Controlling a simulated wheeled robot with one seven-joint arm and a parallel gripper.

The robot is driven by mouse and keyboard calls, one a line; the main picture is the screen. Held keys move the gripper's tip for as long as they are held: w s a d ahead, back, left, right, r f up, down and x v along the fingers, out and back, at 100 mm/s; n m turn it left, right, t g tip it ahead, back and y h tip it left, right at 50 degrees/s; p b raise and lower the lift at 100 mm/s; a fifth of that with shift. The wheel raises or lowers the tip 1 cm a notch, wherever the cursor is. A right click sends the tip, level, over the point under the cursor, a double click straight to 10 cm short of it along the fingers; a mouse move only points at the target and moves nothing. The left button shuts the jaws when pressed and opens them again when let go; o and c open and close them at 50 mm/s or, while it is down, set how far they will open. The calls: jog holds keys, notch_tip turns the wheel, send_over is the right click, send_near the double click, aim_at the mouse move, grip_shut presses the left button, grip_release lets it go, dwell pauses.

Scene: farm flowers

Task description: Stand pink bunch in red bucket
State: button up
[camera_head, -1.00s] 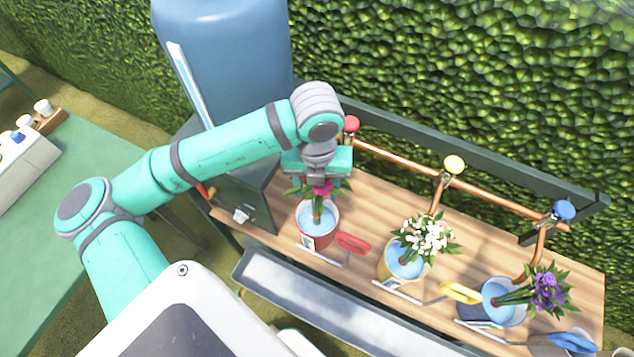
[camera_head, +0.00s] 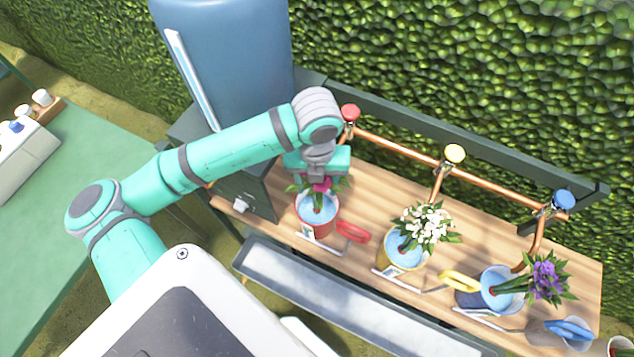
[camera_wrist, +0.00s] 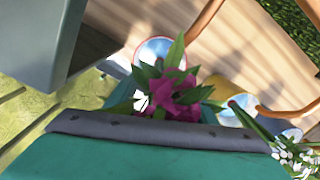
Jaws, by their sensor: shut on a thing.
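The pink bunch (camera_head: 321,185) has magenta blooms and green leaves. It hangs under my gripper (camera_head: 319,177), which is shut on it, and it also shows in the wrist view (camera_wrist: 172,92). The red bucket (camera_head: 318,226) stands on the wooden bench at the left, with water inside. The bunch is over the bucket, and its stems appear to reach down into the bucket's mouth. In the wrist view the bucket's rim (camera_wrist: 150,42) shows just beyond the leaves. My fingertips are mostly hidden by the blooms and the wrist.
A yellow bucket (camera_head: 392,262) holds white flowers, and a blue bucket (camera_head: 487,302) holds purple flowers. Copper pipes with red (camera_head: 350,112), yellow and blue taps run behind. A blue tank (camera_head: 228,60) stands at left. A metal trough (camera_head: 340,305) lies in front.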

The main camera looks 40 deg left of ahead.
jog(key=o, duration=1.7)
notch_tip(320, 180, up, 11)
jog(key=shift+f, duration=0.1)
jog(key=shift+s, duration=0.1)
